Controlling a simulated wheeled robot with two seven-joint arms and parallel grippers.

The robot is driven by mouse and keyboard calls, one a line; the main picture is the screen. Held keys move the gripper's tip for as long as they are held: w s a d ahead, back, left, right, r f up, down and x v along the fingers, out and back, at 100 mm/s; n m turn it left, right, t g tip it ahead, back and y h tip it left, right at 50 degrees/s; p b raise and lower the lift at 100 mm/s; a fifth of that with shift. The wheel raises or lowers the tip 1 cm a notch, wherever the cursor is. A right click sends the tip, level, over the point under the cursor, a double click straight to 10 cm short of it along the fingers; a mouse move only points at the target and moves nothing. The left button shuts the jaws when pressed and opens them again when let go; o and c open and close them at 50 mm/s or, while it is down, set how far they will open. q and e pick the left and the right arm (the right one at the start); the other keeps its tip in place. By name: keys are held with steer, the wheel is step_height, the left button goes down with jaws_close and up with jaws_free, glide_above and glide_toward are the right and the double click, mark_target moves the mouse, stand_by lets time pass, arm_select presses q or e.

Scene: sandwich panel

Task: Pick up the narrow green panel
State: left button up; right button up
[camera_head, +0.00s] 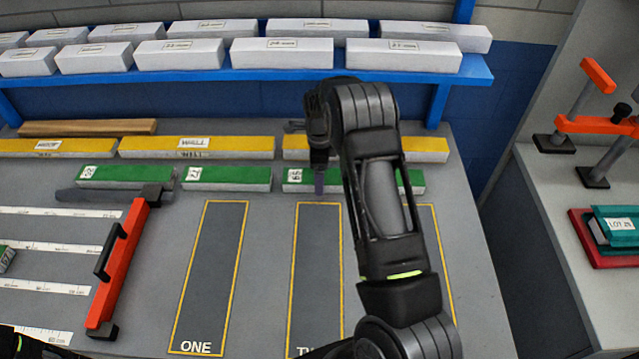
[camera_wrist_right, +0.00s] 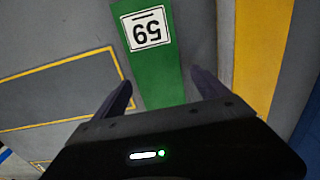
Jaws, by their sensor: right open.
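Green panels with white edges lie in a row on the table in the head view: a left one (camera_head: 120,176), a middle one (camera_head: 235,177) and a right one (camera_head: 415,182) partly hidden by my right arm. I cannot tell by size which is the narrow one. My right gripper (camera_head: 319,182) is over the right panel, near its labelled left end. In the right wrist view, a green panel (camera_wrist_right: 152,75) labelled 59 runs between the open fingers of the right gripper (camera_wrist_right: 161,80). Contact is unclear. My left gripper is not in view.
Yellow panels (camera_head: 195,147) lie behind the green ones. White blocks (camera_head: 285,52) fill the blue rack (camera_head: 265,73). An orange-red bar with black ends (camera_head: 118,265) lies left of the outlined bays, one marked ONE (camera_head: 210,275). Orange clamps (camera_head: 597,125) stand at right.

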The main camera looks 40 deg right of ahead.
steer(key=shift+f, duration=0.6)
steer(key=shift+c, duration=0.4)
steer(key=c, duration=1.5)
steer(key=shift+r, duration=0.15)
